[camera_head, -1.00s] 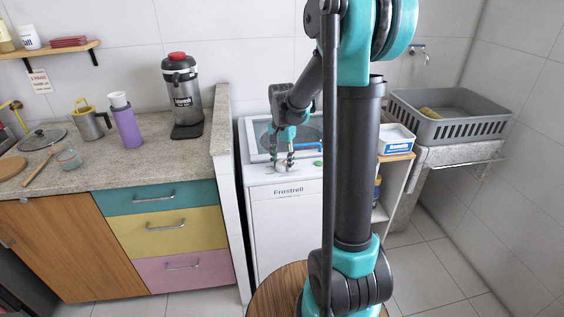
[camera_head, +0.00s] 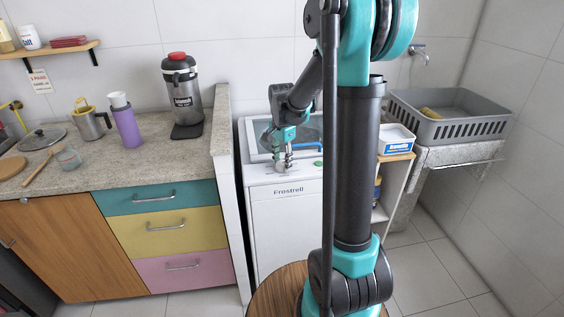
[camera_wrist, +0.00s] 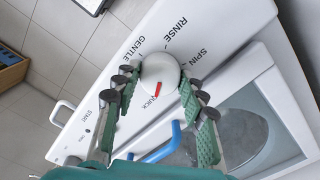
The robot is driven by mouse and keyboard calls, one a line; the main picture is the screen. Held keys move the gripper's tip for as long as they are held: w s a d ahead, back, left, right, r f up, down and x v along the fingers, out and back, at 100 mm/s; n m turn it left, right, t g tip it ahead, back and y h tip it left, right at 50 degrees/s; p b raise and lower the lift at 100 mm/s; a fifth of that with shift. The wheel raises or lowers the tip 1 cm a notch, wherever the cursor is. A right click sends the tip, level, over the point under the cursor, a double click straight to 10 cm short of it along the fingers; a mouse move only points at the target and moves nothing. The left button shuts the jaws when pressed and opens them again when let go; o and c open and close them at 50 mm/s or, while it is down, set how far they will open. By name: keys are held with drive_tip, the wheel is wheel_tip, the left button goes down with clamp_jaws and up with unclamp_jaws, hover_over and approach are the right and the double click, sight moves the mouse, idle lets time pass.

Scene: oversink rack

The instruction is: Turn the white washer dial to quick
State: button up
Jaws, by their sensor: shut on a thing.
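The white washer (camera_head: 288,215) stands left of my arm in the head view, with its top panel facing up. Its round white dial (camera_wrist: 160,72) is in the wrist view, between my fingertips. A red mark (camera_wrist: 158,89) on the dial points toward the QUICK label (camera_wrist: 151,105); exact alignment is hard to tell. The GENTLE, RINSE and SPIN labels lie around the dial's far side. My gripper (camera_wrist: 162,78) is shut on the dial, one finger on each side. In the head view my gripper (camera_head: 283,161) sits over the washer's front edge and hides most of the dial.
A blue handle (camera_wrist: 160,146) lies by the washer's lid window, close to my right finger in the wrist view. A low wall (camera_head: 222,130) and the counter (camera_head: 150,165) stand left. A shelf with a white tub (camera_head: 397,140) and a grey basin (camera_head: 455,125) are right.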

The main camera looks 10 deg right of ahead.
sight(282, 163)
drive_tip(key=o, duration=1.2)
wheel_tip(282, 163, up, 12)
